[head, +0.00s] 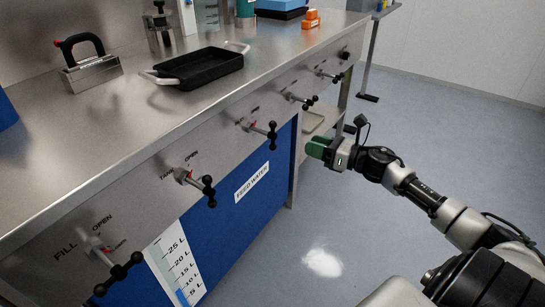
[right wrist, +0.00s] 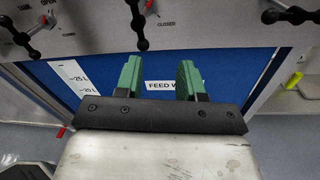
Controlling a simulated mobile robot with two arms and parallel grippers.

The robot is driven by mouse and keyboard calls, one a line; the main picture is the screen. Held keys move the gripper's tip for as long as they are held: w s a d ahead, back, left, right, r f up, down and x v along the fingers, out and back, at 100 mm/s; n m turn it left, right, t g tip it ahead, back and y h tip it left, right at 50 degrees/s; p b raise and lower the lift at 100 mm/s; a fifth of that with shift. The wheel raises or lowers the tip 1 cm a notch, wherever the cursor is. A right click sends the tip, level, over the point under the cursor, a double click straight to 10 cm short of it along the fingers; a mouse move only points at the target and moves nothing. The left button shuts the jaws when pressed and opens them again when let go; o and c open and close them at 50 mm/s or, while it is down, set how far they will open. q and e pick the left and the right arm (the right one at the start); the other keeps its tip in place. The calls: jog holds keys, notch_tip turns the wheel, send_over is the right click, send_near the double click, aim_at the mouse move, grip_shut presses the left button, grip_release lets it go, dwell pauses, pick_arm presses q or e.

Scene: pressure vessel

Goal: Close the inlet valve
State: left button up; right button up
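Several valves with black-knobbed handles line the bench's steel front. The nearest valve (head: 119,276) has FILL and OPEN labels. Beyond it are a second valve (head: 199,186), a third valve (head: 263,129), a fourth valve (head: 301,100) and a fifth valve (head: 330,75). I cannot read which is the inlet valve. My right gripper (head: 318,148), with green fingers, is right of the third valve and apart from it. The right wrist view shows the gripper (right wrist: 159,78) open and empty, below a handle (right wrist: 138,28) near a CLOSED label. My left gripper is out of view.
A blue FEED WATER tank (head: 230,225) with a litre scale stands under the bench. On the bench top (head: 135,120) are a black tray (head: 205,70), a black-handled metal tool (head: 90,70) and orange blocks (head: 312,18). The floor (head: 440,110) to the right is clear.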

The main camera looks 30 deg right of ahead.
aim_at(273, 143)
jog(key=shift+w+a+r+n+g+y+b, duration=0.15)
jog(key=shift+w+a+r+n+y, duration=0.35)
jog(key=shift+w+a, duration=0.9)
jog(key=shift+w+a+r+n+g+y+b, duration=0.1)
jog(key=shift+w+a+r+n+b, duration=0.15)
jog(key=shift+w+a+n, duration=0.8)
jog(key=shift+w+a+r+n+g+y+b, duration=0.15)
jog(key=shift+w+a+r+n, duration=0.25)
jog(key=shift+w+a, duration=1.3)
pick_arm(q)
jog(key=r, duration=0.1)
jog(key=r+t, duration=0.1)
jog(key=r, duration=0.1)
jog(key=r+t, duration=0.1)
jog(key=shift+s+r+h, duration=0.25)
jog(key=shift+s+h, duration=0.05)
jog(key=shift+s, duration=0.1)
pick_arm(e)
jog(key=shift+w+d, duration=0.1)
jog(key=shift+d, duration=0.05)
